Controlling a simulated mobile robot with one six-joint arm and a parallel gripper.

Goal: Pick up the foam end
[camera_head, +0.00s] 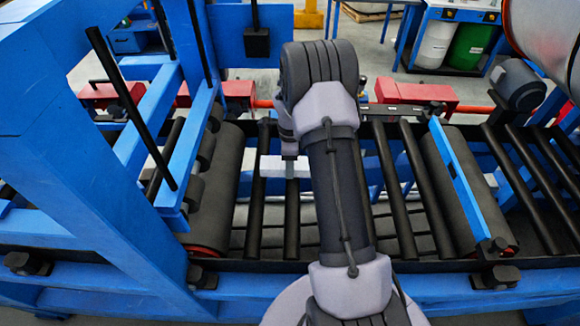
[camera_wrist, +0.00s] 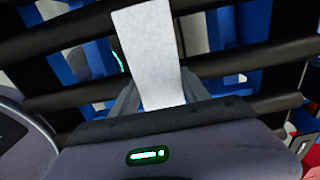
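The foam end (camera_head: 272,166) is a short, whitish bar seen just left of my forearm in the head view, over the dark rollers. My arm partly hides its right side. In the wrist view the foam end (camera_wrist: 150,48) runs from the top edge down to the gripper body. My gripper (camera_wrist: 160,92) has a dark finger on each side of it, both appearing to touch its sides. The gripper looks shut on it. In the head view my gripper (camera_head: 289,168) is mostly hidden by the wrist. I cannot tell whether the bar is clear of the rollers.
Black conveyor rollers (camera_head: 395,190) lie below and around the gripper. A blue frame (camera_head: 110,235) rises at the left, with a large grey roller (camera_head: 218,190) beside it. A blue crossbar (camera_head: 465,180) stands at the right. Red blocks (camera_head: 415,92) line the far side.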

